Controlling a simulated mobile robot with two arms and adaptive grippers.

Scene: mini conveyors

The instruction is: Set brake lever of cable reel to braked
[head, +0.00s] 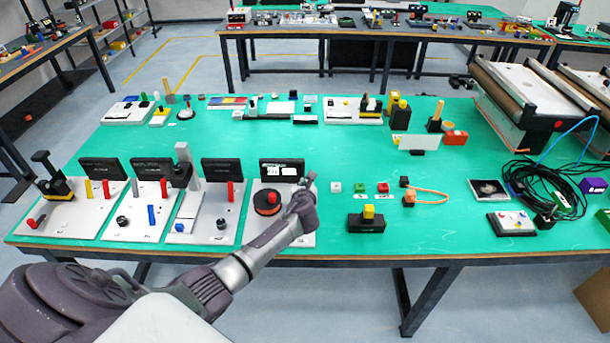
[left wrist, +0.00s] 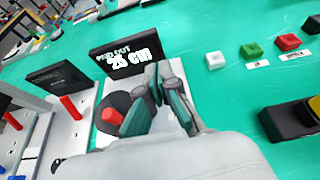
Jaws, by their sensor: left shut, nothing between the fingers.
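The cable reel is a dark drum with an orange rim (head: 268,202) and a red part on it, on a pale panel at the front of the green table. In the left wrist view the dark drum (left wrist: 112,112) and its red part sit just left of my fingers. A black display (left wrist: 128,52) behind it reads "PAID OUT 25 cm"; it also shows in the head view (head: 282,170). My left gripper (head: 305,188) is shut and empty over the panel's right side, and its fingers (left wrist: 158,78) hide part of the panel. I cannot make out the brake lever.
Several similar panels with displays and levers (head: 221,205) stand to the left. Small white, green and red blocks (head: 359,188) and a black box with a yellow top (head: 367,219) lie to the right. A tangled black cable (head: 545,190) lies farther right.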

